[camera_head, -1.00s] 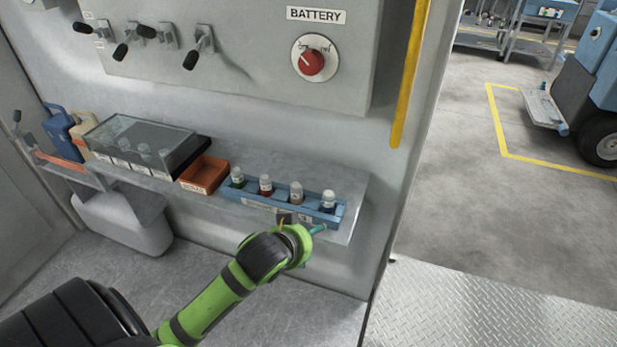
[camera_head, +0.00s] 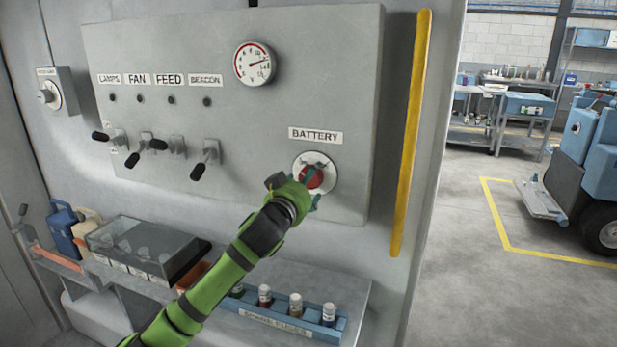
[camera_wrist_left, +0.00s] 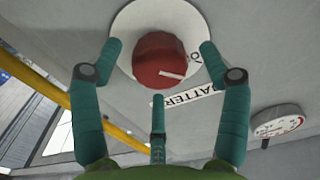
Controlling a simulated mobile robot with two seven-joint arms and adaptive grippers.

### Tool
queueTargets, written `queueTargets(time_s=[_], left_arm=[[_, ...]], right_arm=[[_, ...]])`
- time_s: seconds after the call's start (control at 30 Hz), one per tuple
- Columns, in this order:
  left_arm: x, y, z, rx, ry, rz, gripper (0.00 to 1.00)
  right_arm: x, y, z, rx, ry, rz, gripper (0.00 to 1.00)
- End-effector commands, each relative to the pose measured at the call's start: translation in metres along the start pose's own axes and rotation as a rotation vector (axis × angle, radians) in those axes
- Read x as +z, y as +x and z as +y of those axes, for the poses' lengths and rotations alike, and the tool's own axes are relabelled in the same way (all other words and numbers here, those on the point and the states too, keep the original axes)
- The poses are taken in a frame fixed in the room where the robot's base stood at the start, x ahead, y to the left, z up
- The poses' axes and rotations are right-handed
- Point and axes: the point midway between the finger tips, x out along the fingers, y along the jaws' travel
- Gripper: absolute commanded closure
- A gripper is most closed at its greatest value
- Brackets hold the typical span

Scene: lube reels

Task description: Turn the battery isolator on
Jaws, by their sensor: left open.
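The battery isolator is a red knob (camera_head: 312,176) on a round white plate (camera_head: 329,168) under the BATTERY label (camera_head: 315,135) on the grey panel. My left gripper (camera_head: 312,190) is in front of it in the head view. In the left wrist view the red knob (camera_wrist_left: 160,60) shows a white pointer line. The open teal fingers of the left gripper (camera_wrist_left: 160,75) stand to either side of the knob, with a third finger below it. Gaps show between the fingers and the knob. My right gripper is not in view.
The panel carries several black-handled levers (camera_head: 205,160) and a round gauge (camera_head: 255,63). Below are a shelf with a clear-lidded box (camera_head: 140,245) and a blue bottle rack (camera_head: 275,322). A yellow vertical bar (camera_head: 410,130) stands right of the panel.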

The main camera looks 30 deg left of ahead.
Motion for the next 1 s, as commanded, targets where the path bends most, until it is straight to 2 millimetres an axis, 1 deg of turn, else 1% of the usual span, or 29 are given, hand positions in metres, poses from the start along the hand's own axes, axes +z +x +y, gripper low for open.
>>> queueTargets(time_s=[0.03, 0.13, 0.43, 0.47, 0.5, 0.57, 0.6, 0.87, 1.0], left_arm=[[-0.0019, 0.0048, -0.0001, -0.001, -0.001, 0.001, 0.24], [-0.0002, 0.0104, 0.0003, 0.000, 0.000, -0.001, 0.24], [0.0005, 0.0125, 0.0007, 0.001, 0.000, 0.000, 0.24], [0.0005, 0.0125, 0.0006, 0.001, 0.000, 0.000, 0.32], [0.0006, 0.0124, 0.0006, 0.001, 0.000, 0.000, 0.48], [0.0006, 0.0124, 0.0006, 0.001, 0.000, 0.000, 0.72], [0.0006, 0.0124, 0.0006, 0.001, 0.000, 0.000, 0.80], [0.0004, 0.0123, 0.0004, 0.000, 0.008, -0.001, 0.80], [-0.0002, 0.0124, 0.0003, 0.000, 0.039, -0.001, 0.80]], right_arm=[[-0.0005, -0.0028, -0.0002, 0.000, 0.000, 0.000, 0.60], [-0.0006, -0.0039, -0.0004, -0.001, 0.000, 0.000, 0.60], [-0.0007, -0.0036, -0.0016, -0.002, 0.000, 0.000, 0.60], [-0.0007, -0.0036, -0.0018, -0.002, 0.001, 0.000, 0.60], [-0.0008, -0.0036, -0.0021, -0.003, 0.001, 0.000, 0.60], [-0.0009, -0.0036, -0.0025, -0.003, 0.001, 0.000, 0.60], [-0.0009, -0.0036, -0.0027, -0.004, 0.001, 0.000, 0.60], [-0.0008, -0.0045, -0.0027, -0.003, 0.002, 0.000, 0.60], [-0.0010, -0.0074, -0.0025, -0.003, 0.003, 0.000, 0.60]])
